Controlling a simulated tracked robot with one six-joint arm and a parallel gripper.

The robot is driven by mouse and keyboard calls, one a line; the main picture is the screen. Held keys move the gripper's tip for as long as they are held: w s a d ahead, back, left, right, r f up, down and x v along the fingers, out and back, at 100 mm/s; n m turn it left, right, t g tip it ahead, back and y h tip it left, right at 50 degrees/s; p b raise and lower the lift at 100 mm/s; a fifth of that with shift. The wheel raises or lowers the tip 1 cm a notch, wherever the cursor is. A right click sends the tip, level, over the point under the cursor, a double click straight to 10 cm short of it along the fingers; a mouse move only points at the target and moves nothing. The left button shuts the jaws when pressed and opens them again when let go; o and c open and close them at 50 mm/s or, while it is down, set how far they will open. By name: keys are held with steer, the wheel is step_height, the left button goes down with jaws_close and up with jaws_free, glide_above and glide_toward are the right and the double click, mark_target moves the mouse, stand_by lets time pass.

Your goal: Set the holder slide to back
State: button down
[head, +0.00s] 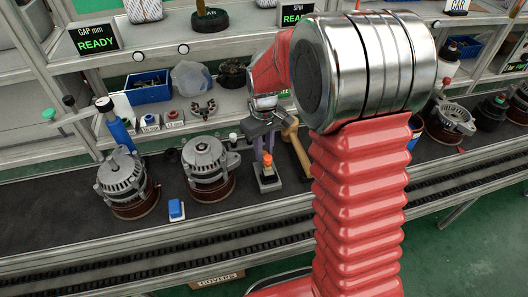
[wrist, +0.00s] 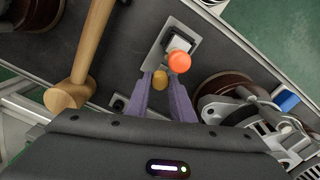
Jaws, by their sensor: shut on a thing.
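The holder (head: 270,182) is a small light-grey plate on the dark bench with a dark block and an orange ball-shaped knob (head: 267,159). In the wrist view the plate (wrist: 194,45) lies ahead, with the orange knob (wrist: 179,62) at its right side. My gripper (head: 262,150) points down over the holder. The orange knob stands just beyond the right finger, outside the jaws. The slide's track is mostly hidden.
A wooden mallet (head: 296,148) lies close to the right of the holder. An alternator (head: 209,164) stands to its left, with another (head: 123,180) further left. A blue block (head: 176,210) lies in front. A shelf with parts and a blue bin (head: 149,87) runs behind.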

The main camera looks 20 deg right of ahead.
steer(key=shift+w, duration=0.8)
steer(key=shift+r, duration=0.1)
steer(key=c, duration=1.5)
jaws_free()
steer(key=shift+c, duration=0.2)
step_height(320, 180, up, 14)
steer(key=shift+f, duration=0.2)
